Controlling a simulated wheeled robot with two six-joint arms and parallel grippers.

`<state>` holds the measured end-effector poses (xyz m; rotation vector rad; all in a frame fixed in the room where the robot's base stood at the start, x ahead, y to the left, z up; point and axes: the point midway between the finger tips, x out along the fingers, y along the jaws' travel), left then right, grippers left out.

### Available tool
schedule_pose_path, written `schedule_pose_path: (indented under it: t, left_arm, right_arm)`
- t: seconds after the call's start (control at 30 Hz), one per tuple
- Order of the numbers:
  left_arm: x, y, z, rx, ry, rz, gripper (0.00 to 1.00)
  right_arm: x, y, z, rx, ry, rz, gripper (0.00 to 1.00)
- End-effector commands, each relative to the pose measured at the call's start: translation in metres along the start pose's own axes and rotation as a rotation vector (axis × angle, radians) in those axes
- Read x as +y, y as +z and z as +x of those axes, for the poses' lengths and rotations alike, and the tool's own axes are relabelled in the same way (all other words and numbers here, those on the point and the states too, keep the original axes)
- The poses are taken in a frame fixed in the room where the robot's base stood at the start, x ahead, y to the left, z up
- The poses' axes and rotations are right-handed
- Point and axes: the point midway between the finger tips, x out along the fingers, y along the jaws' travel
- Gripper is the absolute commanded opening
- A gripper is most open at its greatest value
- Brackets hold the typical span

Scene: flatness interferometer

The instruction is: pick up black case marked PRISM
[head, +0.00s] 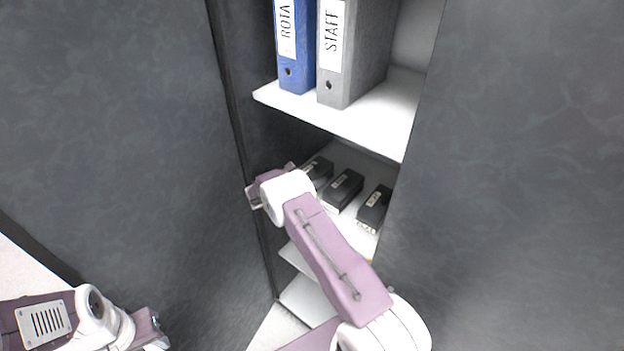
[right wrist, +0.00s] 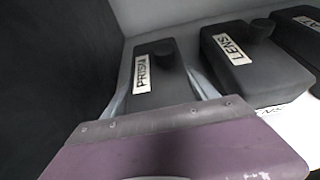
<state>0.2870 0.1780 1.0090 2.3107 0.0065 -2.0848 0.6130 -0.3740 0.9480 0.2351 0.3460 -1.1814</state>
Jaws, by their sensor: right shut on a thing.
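The black case marked PRISM (right wrist: 158,62) lies on a pale shelf inside a dark cabinet, with its white label facing me in the right wrist view. In the head view the case (head: 321,170) is the leftmost of the black cases, partly hidden by my right arm. My right gripper (right wrist: 157,88) has a finger on each side of the PRISM case and is shut on it. The case appears to rest at shelf level. My left gripper (head: 153,331) is low at the left of the head view, away from the cabinet; its jaws are unclear.
A black case marked LENS (right wrist: 250,62) lies close to the right, with another labelled case (head: 375,208) beyond it. Above, a shelf (head: 375,125) holds a blue ROTA binder (head: 296,70) and a grey STAFF binder (head: 350,75). The dark cabinet wall is close on the left.

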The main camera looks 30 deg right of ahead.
Motion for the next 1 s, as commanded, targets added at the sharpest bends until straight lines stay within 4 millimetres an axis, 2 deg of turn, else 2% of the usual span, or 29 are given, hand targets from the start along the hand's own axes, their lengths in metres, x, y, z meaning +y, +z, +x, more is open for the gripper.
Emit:
schedule_pose_path:
  t: [0.17,0.27,0.4,0.7,0.8,1.0]
  left_arm:
    - [0.000,0.001,0.004,0.000,0.000,0.000,0.34]
    - [0.000,0.001,0.010,0.000,0.000,0.000,0.34]
    - [0.000,0.001,0.012,0.000,0.000,0.000,0.34]
    - [0.000,0.002,0.022,0.000,0.000,0.000,0.34]
    - [-0.001,0.003,0.024,0.000,0.000,0.000,0.34]
    - [-0.001,0.003,0.026,0.000,0.000,0.000,0.34]
  right_arm:
    - [0.001,0.018,-0.007,-0.004,0.001,0.004,0.00]
    - [0.001,0.039,-0.016,-0.005,0.002,0.007,0.00]
    - [-0.029,0.054,-0.019,-0.003,-0.002,0.000,0.00]
    - [-0.082,0.085,-0.028,-0.004,0.000,0.004,0.00]
    - [-0.097,0.093,-0.030,-0.004,-0.001,0.003,0.00]
    - [-0.113,0.103,-0.033,-0.003,0.000,0.002,0.00]
